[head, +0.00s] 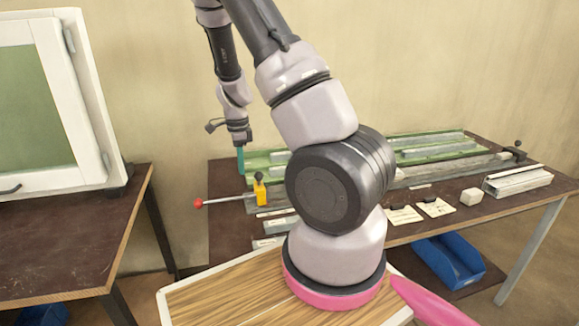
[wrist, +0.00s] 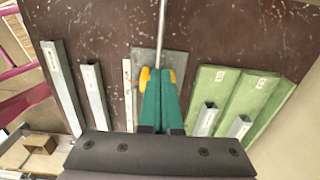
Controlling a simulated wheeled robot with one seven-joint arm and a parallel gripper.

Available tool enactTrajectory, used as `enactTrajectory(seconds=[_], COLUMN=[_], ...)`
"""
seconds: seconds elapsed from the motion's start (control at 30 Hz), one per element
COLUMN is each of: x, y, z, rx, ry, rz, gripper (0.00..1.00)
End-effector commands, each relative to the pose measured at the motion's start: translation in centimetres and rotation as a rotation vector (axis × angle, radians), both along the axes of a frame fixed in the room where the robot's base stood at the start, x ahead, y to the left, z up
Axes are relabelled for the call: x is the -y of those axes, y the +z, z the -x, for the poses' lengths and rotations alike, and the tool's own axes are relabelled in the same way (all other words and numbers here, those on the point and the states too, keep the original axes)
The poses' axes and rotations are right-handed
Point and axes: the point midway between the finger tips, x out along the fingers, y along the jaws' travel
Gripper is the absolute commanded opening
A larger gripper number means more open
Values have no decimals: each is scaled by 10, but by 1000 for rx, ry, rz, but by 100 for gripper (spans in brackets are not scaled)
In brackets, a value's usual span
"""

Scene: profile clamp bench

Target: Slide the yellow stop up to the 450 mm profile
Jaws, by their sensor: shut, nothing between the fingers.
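The yellow stop (head: 261,193), with a black knob on top, sits at the left end of the grey rail on the bench. A rod with a red ball end (head: 198,203) points left from it. My gripper (head: 240,170) has teal fingers, shut and empty, pointing down just left of and behind the stop. In the wrist view the fingers (wrist: 160,74) cover the middle of the yellow stop (wrist: 144,80), which shows on both sides of them. I cannot tell whether they touch it. My arm hides the middle of the rail. Labels are too small to read, so I cannot tell which profile is 450 mm.
Green trays (wrist: 258,105) with profiles lie behind the rail. Loose metal profiles (wrist: 62,85) lie in front. A black clamp (head: 515,152) stands at the rail's right end. White cards (head: 435,207) and a pale block (head: 471,197) lie near the front edge. A blue bin (head: 450,262) is below.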

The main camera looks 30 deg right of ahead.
Motion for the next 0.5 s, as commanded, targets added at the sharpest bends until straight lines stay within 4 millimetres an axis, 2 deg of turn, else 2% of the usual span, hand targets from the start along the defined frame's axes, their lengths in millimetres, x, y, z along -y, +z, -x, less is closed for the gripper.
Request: enactTrajectory(seconds=[0.3,0.5], x=[0,15], y=[-24,-24], z=[0,4], rx=[-1,0], ry=[-1,-3], rz=[0,-1], gripper=[0,0])
